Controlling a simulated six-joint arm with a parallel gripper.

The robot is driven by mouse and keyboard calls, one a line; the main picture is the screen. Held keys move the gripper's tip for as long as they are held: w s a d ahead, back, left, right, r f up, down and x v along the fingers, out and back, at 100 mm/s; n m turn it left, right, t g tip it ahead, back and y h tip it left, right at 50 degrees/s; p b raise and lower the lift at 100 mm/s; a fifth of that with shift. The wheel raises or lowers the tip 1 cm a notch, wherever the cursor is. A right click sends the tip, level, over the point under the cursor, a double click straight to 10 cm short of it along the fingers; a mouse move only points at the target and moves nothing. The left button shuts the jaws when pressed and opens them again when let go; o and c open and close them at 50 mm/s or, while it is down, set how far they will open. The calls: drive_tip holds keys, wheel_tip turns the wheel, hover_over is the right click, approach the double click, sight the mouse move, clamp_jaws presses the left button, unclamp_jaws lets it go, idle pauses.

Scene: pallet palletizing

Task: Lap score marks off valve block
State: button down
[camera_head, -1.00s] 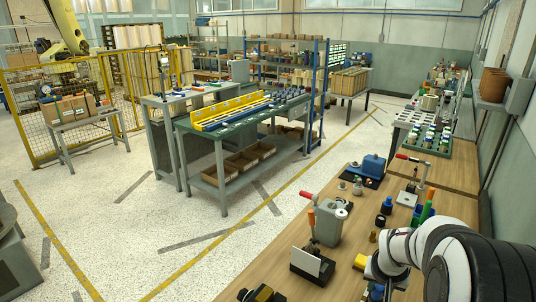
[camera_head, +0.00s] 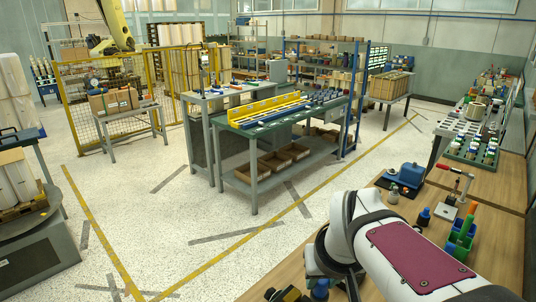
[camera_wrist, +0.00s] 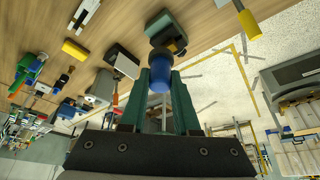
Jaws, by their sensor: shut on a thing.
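In the wrist view my gripper (camera_wrist: 161,73) is shut on a blue cylindrical piece (camera_wrist: 160,84), held upright between its two green fingers. Just beyond the piece's tip is a dark green block (camera_wrist: 162,27) with a dark round part at its near end. I cannot tell whether the piece touches it. Whether this block is the valve block, and any score marks, I cannot make out. In the head view my white arm hides the gripper.
The wooden bench (camera_head: 400,262) carries a blue-topped device (camera_head: 407,174), a red-handled lever clamp (camera_head: 452,190) and a green holder (camera_head: 463,235). In the wrist view a yellow block (camera_wrist: 76,50) and a grey box (camera_wrist: 122,62) lie nearby. Open floor lies left of the bench.

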drive_tip(key=c, duration=1.4)
unclamp_jaws()
clamp_jaws()
drive_tip(key=shift+w+a+f, duration=0.7)
drive_tip(key=shift+w+f, duration=1.1)
drive_tip(key=shift+f, duration=0.85)
drive_tip(key=shift+w+a+f, duration=0.7)
drive_tip(key=shift+w+f, duration=1.1)
drive_tip(key=shift+f, duration=0.85)
drive_tip(key=shift+w+a+f, duration=0.7)
drive_tip(key=shift+w+f, duration=1.1)
drive_tip(key=shift+f, duration=0.85)
